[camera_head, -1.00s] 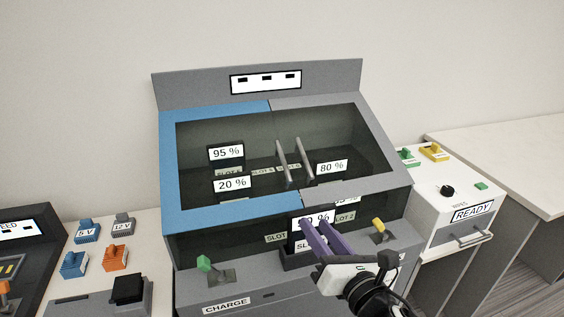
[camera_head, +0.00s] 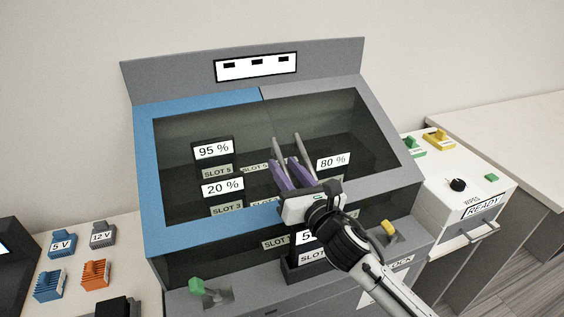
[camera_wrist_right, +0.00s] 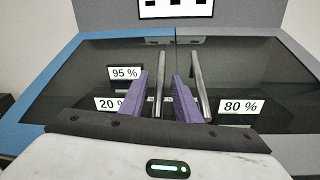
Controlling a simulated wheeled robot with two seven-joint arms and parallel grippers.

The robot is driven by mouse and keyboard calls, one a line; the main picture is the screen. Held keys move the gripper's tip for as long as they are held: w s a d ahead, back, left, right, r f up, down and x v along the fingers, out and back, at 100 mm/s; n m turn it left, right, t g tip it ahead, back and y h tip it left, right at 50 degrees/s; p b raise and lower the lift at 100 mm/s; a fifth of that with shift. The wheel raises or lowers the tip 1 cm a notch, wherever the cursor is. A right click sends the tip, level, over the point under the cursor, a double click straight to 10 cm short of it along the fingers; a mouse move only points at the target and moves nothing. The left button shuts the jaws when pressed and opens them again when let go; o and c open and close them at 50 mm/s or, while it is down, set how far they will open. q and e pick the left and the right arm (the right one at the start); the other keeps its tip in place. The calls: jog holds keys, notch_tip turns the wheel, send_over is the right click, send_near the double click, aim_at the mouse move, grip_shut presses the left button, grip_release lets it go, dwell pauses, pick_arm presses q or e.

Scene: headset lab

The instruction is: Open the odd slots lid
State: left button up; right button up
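The odd slots lid (camera_head: 145,180) is the blue-framed glass lid on the left half of the charging cabinet, over the SLOT 5 and SLOT 3 labels. It looks shut. Its grey bar handle (camera_head: 277,148) stands near the middle seam and also shows in the right wrist view (camera_wrist_right: 161,80). My right gripper (camera_head: 285,165) is open in front of the lids. In the right wrist view its purple fingers (camera_wrist_right: 161,75) show one on each side of that handle, with a gap; contact is not visible. My left gripper is not in view.
The grey right lid's handle (camera_head: 297,145) stands close beside, just right of my right finger. A green lever (camera_head: 197,286) and a yellow lever (camera_head: 388,227) stand on the front panel. A white READY box (camera_head: 450,200) stands at the right.

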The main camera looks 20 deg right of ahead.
jog(key=shift+w+a, duration=0.1)
jog(key=shift+w, duration=0.95)
jog(key=c, duration=0.7)
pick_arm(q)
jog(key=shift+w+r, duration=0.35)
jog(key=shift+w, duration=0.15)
pick_arm(e)
grip_shut()
